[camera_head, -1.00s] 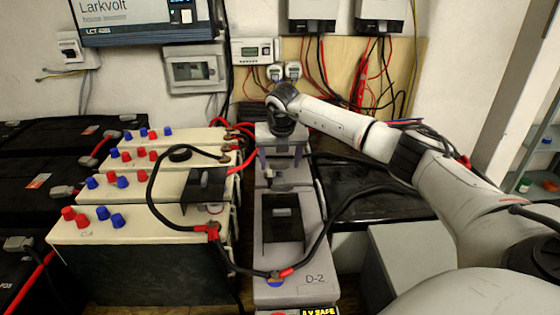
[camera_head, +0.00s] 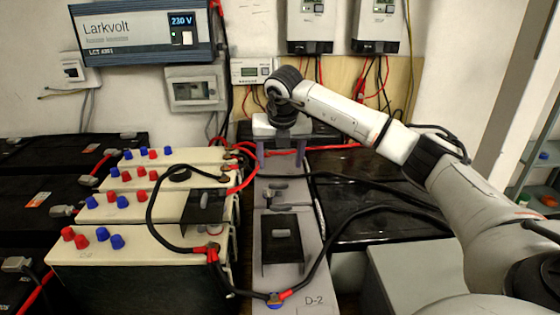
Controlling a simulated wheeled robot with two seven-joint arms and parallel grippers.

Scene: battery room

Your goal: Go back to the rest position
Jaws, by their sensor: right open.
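My right arm reaches in from the right side of the head view. Its gripper (camera_head: 283,155) points down over the far part of the grey battery D-2 (camera_head: 313,284). Its two fingers are spread apart, with nothing seen between them. It hangs behind a small grey clamp-like piece (camera_head: 277,191) on the battery top. Whether the fingertips touch anything behind is hard to tell. My left gripper is not in this view.
Cream batteries with red and blue caps (camera_head: 146,235) stand to the left. A black cable (camera_head: 327,245) with red ends loops across D-2. A black bracket (camera_head: 281,240) stands on D-2. The Larkvolt inverter (camera_head: 140,36) hangs on the wall. A grey box (camera_head: 398,275) is at right.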

